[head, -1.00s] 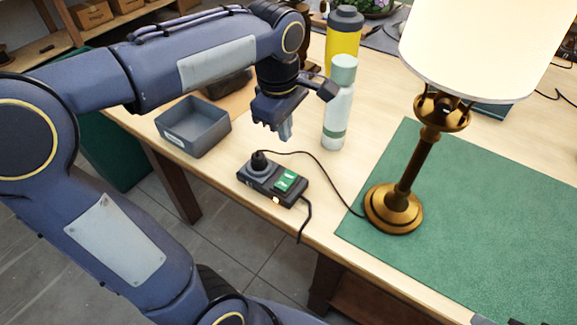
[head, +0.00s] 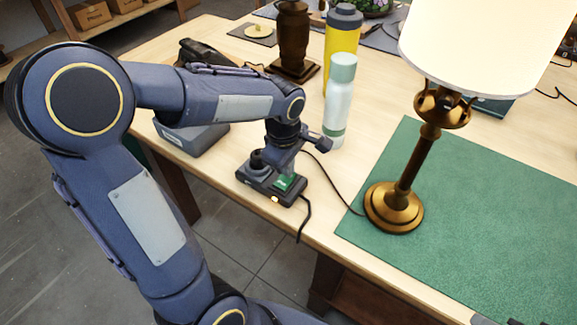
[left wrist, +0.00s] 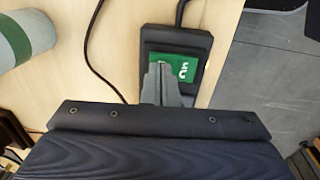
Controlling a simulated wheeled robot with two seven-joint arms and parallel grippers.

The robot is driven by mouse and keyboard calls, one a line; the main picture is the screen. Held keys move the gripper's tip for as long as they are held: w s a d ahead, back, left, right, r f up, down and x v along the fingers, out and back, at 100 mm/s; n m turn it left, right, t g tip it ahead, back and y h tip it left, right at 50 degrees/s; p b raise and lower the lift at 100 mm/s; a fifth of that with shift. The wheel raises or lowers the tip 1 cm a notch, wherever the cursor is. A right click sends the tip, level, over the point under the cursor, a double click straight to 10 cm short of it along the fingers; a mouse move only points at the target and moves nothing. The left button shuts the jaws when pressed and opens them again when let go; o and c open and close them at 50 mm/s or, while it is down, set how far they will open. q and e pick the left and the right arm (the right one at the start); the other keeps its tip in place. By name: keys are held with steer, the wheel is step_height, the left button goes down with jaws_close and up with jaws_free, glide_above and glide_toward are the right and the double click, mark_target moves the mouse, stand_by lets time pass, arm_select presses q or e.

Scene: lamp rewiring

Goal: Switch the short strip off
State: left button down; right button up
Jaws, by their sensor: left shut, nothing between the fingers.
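The short strip (head: 266,190) is a dark power strip near the table's front edge, with a black plug in one socket and a green switch (head: 284,182). An orange light shows on its near end. My left gripper (head: 280,173) is shut and empty, pointing down over the strip at the switch. In the left wrist view the shut fingertips (left wrist: 158,68) overlap the green switch (left wrist: 178,68) on the strip (left wrist: 203,44); I cannot tell whether they touch it. The lamp (head: 400,185) has a brass base and a bright shade. My right gripper is not in view.
A cord runs from the plug to the lamp base. A green mat (head: 480,220) covers the right.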

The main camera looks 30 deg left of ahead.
arm_select(q)
steer(key=shift+f, duration=0.2)
